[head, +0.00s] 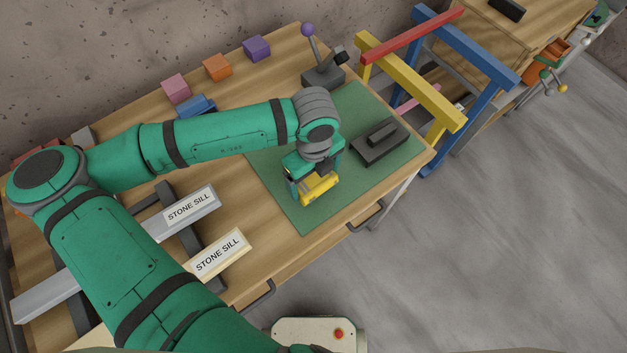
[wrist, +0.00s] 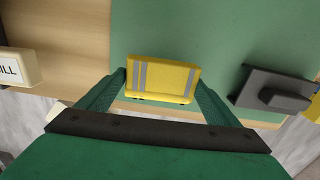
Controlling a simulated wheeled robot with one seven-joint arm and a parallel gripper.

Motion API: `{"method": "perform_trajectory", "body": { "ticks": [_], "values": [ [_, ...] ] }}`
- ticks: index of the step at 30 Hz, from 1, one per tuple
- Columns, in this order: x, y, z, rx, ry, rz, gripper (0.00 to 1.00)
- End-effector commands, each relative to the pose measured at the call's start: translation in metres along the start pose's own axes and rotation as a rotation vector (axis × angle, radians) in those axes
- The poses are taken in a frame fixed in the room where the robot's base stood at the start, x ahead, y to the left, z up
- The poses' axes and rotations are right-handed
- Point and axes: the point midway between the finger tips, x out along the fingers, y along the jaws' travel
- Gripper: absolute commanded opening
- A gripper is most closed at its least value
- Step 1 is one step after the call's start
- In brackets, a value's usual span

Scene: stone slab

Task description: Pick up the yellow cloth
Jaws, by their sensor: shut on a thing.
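The yellow cloth (head: 318,188) is a small, block-like yellow piece over the green mat (head: 290,205). My gripper (head: 315,178) points down over the mat and is shut on the cloth. In the wrist view both fingers of my gripper (wrist: 162,85) touch its left and right sides. I cannot tell whether the cloth rests on the mat or is lifted off it.
A dark grey block with a raised handle (head: 380,142) lies right of the gripper on the mat. Two bars labelled STONE SILL (head: 220,255) lie to the left. A purple-knobbed lever (head: 322,72) stands behind. Yellow and blue frames (head: 415,85) stand beyond the table's right edge.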

Motion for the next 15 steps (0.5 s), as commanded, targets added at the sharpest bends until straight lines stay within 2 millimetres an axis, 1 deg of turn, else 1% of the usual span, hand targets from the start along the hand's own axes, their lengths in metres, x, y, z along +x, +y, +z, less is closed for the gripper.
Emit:
{"method": "perform_trajectory", "body": {
  "ticks": [1, 6, 8, 9, 12, 15],
  "values": [
    [-0.009, 0.010, 0.000, -0.004, -0.002, 0.000, 0.63],
    [-0.048, 0.041, -0.003, -0.003, -0.003, -0.002, 0.63],
    [-0.060, 0.054, -0.004, -0.003, -0.003, 0.000, 0.63],
    [-0.063, 0.064, -0.005, -0.006, -0.001, 0.000, 0.63],
    [-0.072, 0.085, -0.007, -0.006, 0.000, 0.001, 0.63],
    [-0.080, 0.102, -0.009, -0.006, -0.001, 0.000, 0.63]
  ]
}}
